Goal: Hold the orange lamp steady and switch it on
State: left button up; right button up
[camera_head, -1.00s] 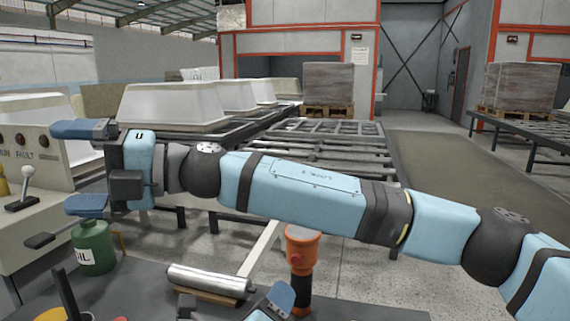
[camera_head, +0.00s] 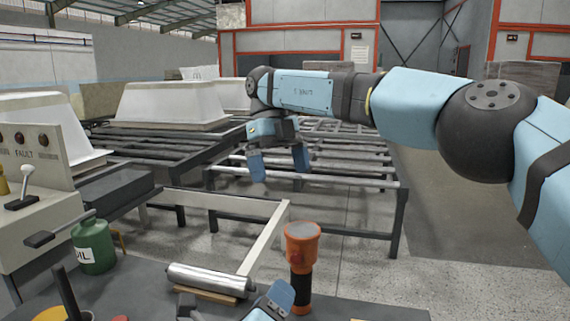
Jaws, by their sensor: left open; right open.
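The orange lamp (camera_head: 302,247) stands upright on the dark bench at the bottom centre, with an orange head and a black lower body. My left gripper (camera_head: 233,304) is at the bottom edge, just left of the lamp's lower part. It is open and partly cut off by the frame; one blue finger is close beside the lamp, and I cannot tell whether it touches. My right gripper (camera_head: 279,168) hangs above and behind the lamp in the picture, fingers pointing down, open and empty. The lamp's switch is not clear at this size.
A metal roller (camera_head: 208,279) lies left of the lamp. A green oil can (camera_head: 93,247) stands further left. A control panel with a lever (camera_head: 24,190) is at the left edge. A roller conveyor (camera_head: 345,183) and white tub shells (camera_head: 170,103) are behind.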

aim_at(300, 227)
jog(key=x, duration=0.4)
jog(key=d+x, duration=0.1)
jog(key=x, duration=0.8)
jog(key=shift+d, duration=0.2)
jog(key=shift+r, duration=0.1)
jog(key=c, duration=1)
pick_arm(q)
grip_shut()
dwell(0.7)
